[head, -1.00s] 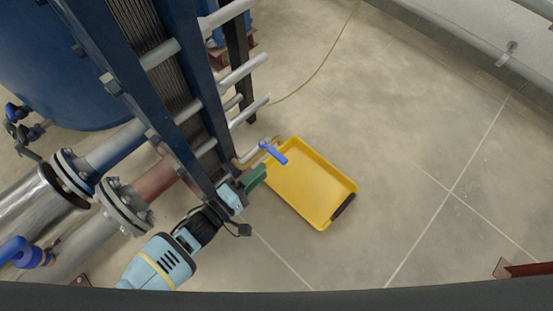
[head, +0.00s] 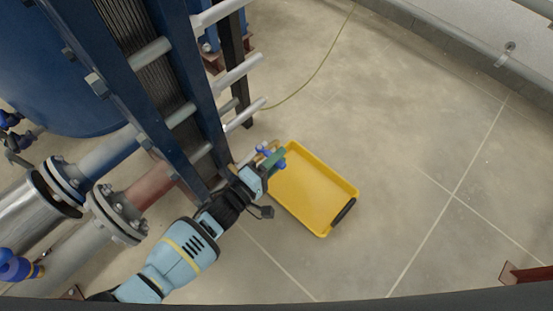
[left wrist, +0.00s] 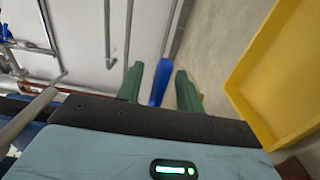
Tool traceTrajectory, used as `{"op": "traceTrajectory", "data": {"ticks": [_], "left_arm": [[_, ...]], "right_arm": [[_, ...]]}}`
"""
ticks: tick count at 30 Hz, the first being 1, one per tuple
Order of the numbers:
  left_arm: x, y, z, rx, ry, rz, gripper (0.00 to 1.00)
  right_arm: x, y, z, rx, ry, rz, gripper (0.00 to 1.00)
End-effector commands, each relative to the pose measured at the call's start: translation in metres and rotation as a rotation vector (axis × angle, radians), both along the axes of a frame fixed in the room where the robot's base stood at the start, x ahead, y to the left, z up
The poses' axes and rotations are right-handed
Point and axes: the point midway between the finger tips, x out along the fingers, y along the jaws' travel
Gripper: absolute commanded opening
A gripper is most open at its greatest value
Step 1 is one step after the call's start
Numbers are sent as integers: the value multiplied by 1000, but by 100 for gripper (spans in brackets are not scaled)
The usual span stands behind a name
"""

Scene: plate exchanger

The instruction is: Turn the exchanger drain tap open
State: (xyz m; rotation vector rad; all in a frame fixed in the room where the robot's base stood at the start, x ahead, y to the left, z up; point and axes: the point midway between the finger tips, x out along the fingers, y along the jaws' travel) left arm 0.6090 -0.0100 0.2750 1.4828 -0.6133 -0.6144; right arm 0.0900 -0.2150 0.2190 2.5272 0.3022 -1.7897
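The blue lever of the drain tap (head: 264,151) shows at the foot of the exchanger, beside the yellow tray, partly hidden by my left gripper (head: 277,159). In the left wrist view the blue lever (left wrist: 160,84) stands between the two green fingers of my left gripper (left wrist: 160,85). The fingers are apart, with a clear gap on the lever's right side. The tap body is mostly hidden. My right gripper is not in view.
A yellow tray (head: 318,218) with a black handle lies on the floor right of the tap. The blue exchanger frame (head: 183,65) and its silver rods stand at left. Flanged pipes (head: 120,205) run at lower left. The floor to the right is largely clear.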

Motion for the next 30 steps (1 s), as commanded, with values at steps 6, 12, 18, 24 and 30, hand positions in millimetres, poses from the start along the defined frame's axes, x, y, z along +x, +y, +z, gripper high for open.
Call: {"op": "traceTrajectory", "data": {"ticks": [6, 12, 18, 24, 30], "left_arm": [[0, 0, 0, 0, 0, 0, 31], [0, 0, 0, 0, 0, 0, 5], [0, 0, 0, -1, -1, 0, 0], [-1, 0, 0, -1, -1, 1, 0], [-7, -6, 1, -4, -1, 10, 0]], "right_arm": [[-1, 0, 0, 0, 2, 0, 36], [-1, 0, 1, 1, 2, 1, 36], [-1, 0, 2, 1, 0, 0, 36], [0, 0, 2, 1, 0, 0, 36], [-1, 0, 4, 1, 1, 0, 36]]}}
